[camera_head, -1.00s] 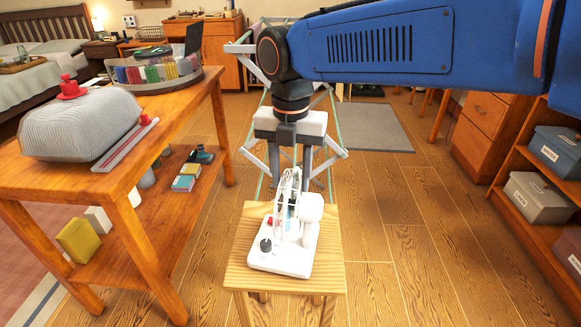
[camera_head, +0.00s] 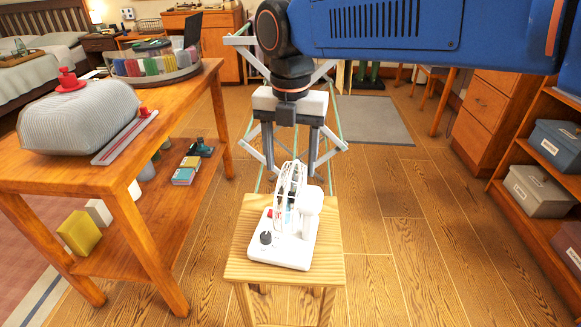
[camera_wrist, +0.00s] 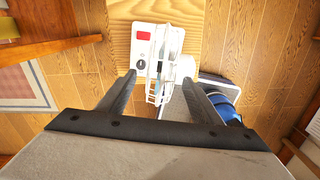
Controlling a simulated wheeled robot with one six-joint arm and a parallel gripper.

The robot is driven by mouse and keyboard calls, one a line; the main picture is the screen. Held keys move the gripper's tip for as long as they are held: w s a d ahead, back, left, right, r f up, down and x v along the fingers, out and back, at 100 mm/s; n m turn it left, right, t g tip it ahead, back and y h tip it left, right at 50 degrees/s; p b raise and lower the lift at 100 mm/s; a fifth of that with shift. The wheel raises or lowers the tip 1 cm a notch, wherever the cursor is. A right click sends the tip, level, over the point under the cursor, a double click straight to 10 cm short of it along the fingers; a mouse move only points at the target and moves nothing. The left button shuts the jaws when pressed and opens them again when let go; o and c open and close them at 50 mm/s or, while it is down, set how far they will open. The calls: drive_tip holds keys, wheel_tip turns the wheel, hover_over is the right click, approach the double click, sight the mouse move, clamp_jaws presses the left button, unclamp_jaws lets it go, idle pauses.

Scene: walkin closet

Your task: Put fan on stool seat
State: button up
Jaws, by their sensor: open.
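The white fan (camera_head: 290,232) stands upright on the wooden stool seat (camera_head: 240,265), with its flat base resting on the wood. The base has a black knob and a red patch, and its caged head faces left. In the wrist view the fan (camera_wrist: 145,52) is at the top centre, on the stool seat (camera_wrist: 120,30). My gripper (camera_head: 290,178) is open and empty, above the far side of the fan. In the wrist view my gripper's fingers (camera_wrist: 162,80) are spread, with the fan's cage just beyond and between their tips. I see no clear contact.
A wooden table (camera_head: 190,95) on the left bears a grey ribbed bag (camera_head: 80,120) and a round tray (camera_head: 150,72). Shelves with boxes (camera_head: 538,190) stand at the right. A green-edged drying rack (camera_head: 335,120) is behind my gripper. The floor right of the stool is clear.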

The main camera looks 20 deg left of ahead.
wheel_tip(320, 180, up, 10)
drive_tip(key=shift+f, duration=0.15)
idle(0.3)
drive_tip(key=w+d+f+m+t+y, duration=0.1)
drive_tip(key=d+f+m, duration=0.2)
drive_tip(key=d+m, duration=0.85)
drive_tip(key=d+f+m+t, duration=0.1)
drive_tip(key=d+f+m, duration=0.45)
drive_tip(key=d, duration=1.05)
drive_tip(key=s+d+f+m+t, duration=0.1)
drive_tip(key=s+d+f+m, duration=0.4)
drive_tip(key=d+m, duration=0.3)
drive_tip(key=s+d+f+m+t+h, duration=0.1)
drive_tip(key=s+d+f+m, duration=0.5)
drive_tip(key=m, duration=0.5)
drive_tip(key=shift+d+f+m+t, duration=0.4)
drive_tip(key=shift+d+f, duration=0.25)
drive_tip(key=shift+d, duration=0.7)
